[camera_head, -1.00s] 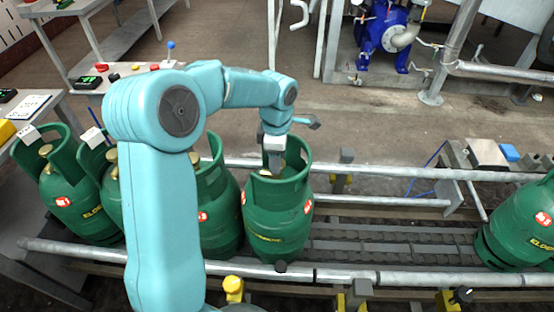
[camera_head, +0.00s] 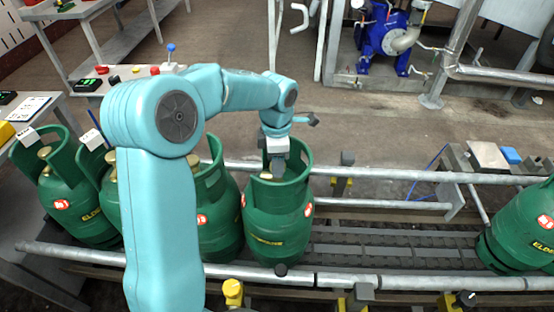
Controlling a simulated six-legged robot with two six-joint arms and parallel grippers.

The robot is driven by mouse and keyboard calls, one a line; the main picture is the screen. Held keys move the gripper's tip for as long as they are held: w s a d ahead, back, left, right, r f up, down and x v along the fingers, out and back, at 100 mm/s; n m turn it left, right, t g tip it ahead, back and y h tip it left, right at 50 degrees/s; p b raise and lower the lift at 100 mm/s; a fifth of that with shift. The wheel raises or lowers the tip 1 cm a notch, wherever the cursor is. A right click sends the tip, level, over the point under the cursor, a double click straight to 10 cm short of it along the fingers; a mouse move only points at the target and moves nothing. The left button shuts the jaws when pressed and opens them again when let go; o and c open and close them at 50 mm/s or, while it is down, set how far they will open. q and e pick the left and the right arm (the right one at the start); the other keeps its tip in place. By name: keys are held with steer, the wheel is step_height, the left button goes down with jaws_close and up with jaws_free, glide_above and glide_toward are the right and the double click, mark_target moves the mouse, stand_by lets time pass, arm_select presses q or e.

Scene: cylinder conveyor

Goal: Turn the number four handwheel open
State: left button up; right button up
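Several green gas cylinders stand upright in a row on the conveyor. The rightmost of the left-hand group (camera_head: 275,225) is fourth from the left, with a red label and an open collar. My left gripper (camera_head: 279,166) points down into this collar, beside or over a small brass-coloured valve part (camera_head: 265,175). The gripper and collar hide most of the valve, so I cannot tell whether the fingers touch a handwheel or how far they are apart. My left arm covers parts of the second and third cylinders (camera_head: 215,215). My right gripper is not in view.
Metal guide rails (camera_head: 400,282) run along both sides of the conveyor. The belt (camera_head: 390,245) is bare between the fourth cylinder and another green cylinder (camera_head: 522,230) at the right. A blue pump (camera_head: 383,38) stands behind on the floor.

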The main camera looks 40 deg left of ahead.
arm_select(q)
steer(key=o, duration=0.3)
step_height(320, 180, up, 16)
steer(key=p, duration=0.3)
steer(key=shift+r, duration=0.15)
stand_by(0.5)
